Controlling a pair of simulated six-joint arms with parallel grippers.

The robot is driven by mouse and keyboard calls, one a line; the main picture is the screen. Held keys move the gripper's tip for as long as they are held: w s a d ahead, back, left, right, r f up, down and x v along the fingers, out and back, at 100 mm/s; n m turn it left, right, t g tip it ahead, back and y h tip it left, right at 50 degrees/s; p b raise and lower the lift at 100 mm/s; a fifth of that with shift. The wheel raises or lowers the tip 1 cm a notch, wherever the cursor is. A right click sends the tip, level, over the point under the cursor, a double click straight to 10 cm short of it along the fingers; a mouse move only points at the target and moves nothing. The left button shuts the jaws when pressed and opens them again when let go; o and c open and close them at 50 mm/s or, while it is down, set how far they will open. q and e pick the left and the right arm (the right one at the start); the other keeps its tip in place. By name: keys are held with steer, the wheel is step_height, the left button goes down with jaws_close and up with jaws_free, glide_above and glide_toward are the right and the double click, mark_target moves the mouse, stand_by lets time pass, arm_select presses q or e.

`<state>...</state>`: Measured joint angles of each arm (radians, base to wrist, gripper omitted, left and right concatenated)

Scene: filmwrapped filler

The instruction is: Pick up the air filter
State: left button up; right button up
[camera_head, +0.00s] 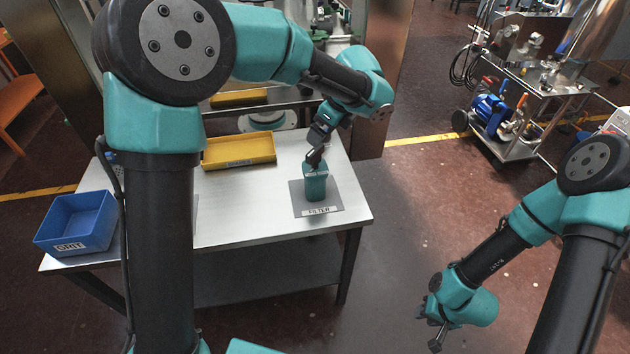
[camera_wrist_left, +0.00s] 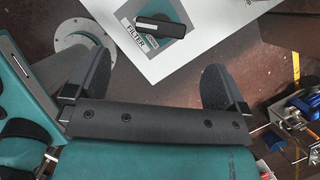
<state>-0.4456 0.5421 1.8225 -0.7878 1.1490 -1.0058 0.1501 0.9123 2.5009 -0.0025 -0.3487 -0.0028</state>
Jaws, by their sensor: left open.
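The air filter (camera_head: 315,188) is a teal upright block on a grey mat (camera_head: 335,194) labelled FILTER, near the right end of the white table. My left gripper (camera_head: 317,149) is just above its top in the head view; I cannot tell there whether they touch. In the left wrist view, my left gripper (camera_wrist_left: 150,72) is open with nothing between its fingers. The air filter (camera_wrist_left: 177,30), with a dark bar across its top, lies ahead of the fingertips there. My right gripper (camera_head: 437,340) hangs low at the lower right, away from the table; its jaws are too small to read.
A yellow tray (camera_head: 238,152) sits at the back of the white table (camera_head: 250,213). A blue bin (camera_head: 76,224) labelled GRIT is at the table's left end. A metal cart (camera_head: 515,145) with a blue motor stands at the far right. The floor between is clear.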

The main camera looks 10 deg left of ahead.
mark_target(313, 153)
arm_select(q)
steer(key=x, duration=0.6)
steer(key=shift+a+f, duration=0.1)
steer(key=shift+f, duration=0.25)
steer(key=shift+f, duration=0.1)
steer(key=shift+d+x, duration=0.2)
steer(key=shift+x, duration=2.3)
steer(key=shift+w+f, duration=0.1)
steer(key=shift+w, duration=0.05)
steer(key=shift+c, duration=0.3)
jaws_close()
